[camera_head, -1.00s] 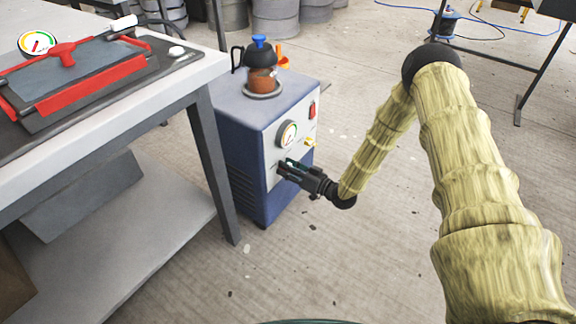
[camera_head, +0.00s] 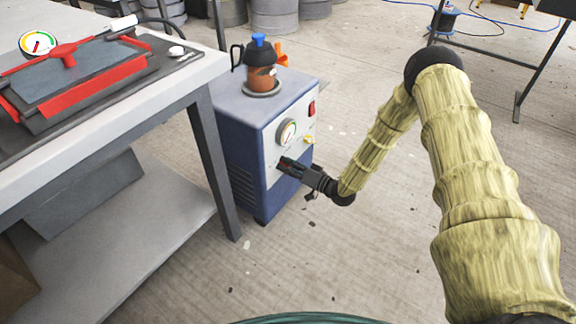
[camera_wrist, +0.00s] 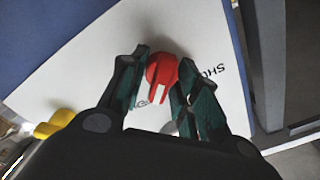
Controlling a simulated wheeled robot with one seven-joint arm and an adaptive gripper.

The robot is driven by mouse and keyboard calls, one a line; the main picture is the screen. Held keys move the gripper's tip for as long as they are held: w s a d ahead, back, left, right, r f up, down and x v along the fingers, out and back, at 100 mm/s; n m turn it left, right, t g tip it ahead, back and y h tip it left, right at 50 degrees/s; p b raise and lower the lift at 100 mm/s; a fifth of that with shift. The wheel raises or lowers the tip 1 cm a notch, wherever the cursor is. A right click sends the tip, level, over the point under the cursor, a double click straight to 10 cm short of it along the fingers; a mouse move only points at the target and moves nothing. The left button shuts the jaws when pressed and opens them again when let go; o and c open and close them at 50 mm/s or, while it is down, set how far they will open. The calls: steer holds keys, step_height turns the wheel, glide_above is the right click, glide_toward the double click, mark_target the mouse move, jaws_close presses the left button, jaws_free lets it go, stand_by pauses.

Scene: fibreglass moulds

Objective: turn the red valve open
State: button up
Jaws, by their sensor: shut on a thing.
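The red valve (camera_wrist: 161,72) is a round red knob with a pale pointer mark on the white front panel (camera_wrist: 85,75) of the blue cabinet. In the wrist view it sits between the fingers of my gripper (camera_wrist: 162,90), which is shut on it. In the head view my gripper (camera_head: 287,166) is at the panel's lower part, below the gauge (camera_head: 287,132), and hides the valve. Printed letters beside the knob are partly covered by the fingers.
A yellow knob (camera_head: 309,139) and a red switch (camera_head: 312,108) are on the same panel. A pot (camera_head: 261,74) stands on the cabinet top (camera_head: 226,101). A workbench (camera_head: 190,82) with a red-framed mould (camera_head: 85,85) stands at left.

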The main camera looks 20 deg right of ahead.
steer(key=shift+w+d, duration=0.1)
steer(key=shift+d, duration=0.15)
steer(key=o, duration=1)
steer(key=shift+c, duration=0.2)
steer(key=shift+a, duration=0.15)
steer(key=v, duration=1.2)
